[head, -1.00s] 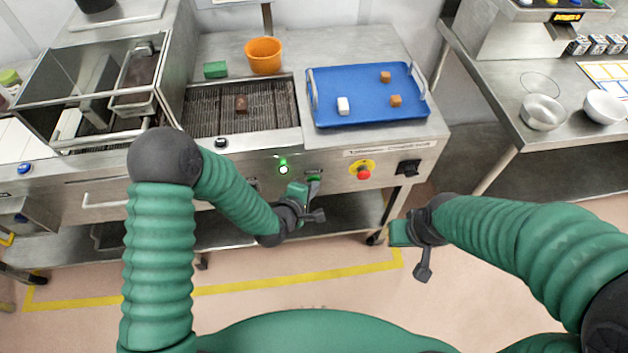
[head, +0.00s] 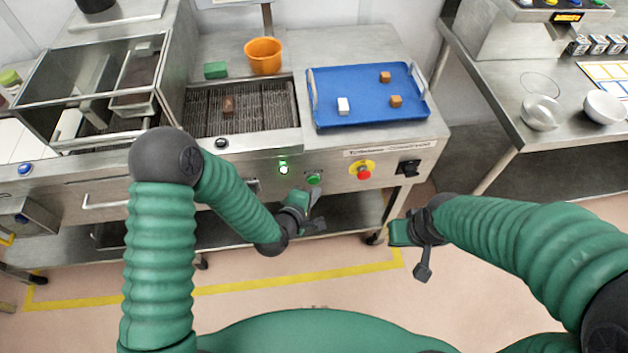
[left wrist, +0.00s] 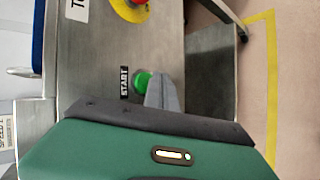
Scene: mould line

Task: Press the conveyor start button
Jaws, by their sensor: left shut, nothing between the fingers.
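The green start button (head: 314,179) is on the front panel of the conveyor. In the left wrist view the green button (left wrist: 142,82) sits beside a START label (left wrist: 124,82). My left gripper (head: 317,196) is shut and empty, with its tip just below the button in the head view. In the left wrist view the grey fingers (left wrist: 163,93) partly overlap the button's edge; I cannot tell whether they touch it. My right gripper (head: 408,232) is off to the right, away from the panel; its fingers do not show clearly.
A green lamp (head: 284,168) glows left of the button. A red stop button (head: 364,172) on yellow and a black switch (head: 408,167) are to the right. A brown block (head: 228,104) lies on the conveyor belt (head: 265,105). A blue tray (head: 365,115) stands on top.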

